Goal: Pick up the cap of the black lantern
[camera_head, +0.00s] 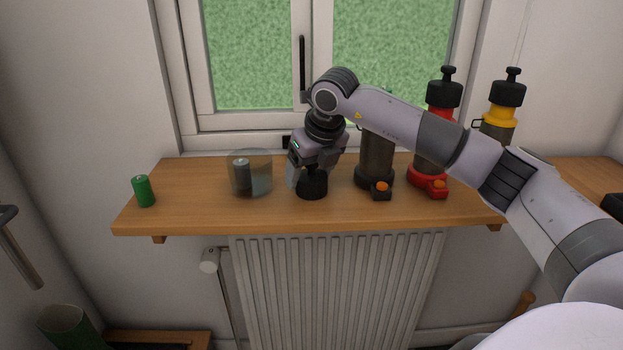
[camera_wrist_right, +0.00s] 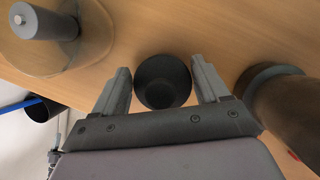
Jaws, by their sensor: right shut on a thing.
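The black cap (camera_head: 313,187) is a short dark cylinder low over the wooden shelf, under my right gripper (camera_head: 309,172). In the right wrist view the cap (camera_wrist_right: 163,82) lies between the two fingers of my right gripper (camera_wrist_right: 162,78), which is shut on it. I cannot tell whether the cap still touches the shelf. The black lantern (camera_head: 377,166) stands upright just right of the cap, with an orange button on its base. Its top is hidden behind my right arm. My left gripper is not in view.
A clear container (camera_head: 262,177) with a dark battery (camera_head: 241,174) inside stands left of the cap. A green battery (camera_head: 144,191) stands near the shelf's left end. Red (camera_head: 427,181) and yellow (camera_head: 498,114) lanterns stand to the right, partly behind my arm. A window is behind.

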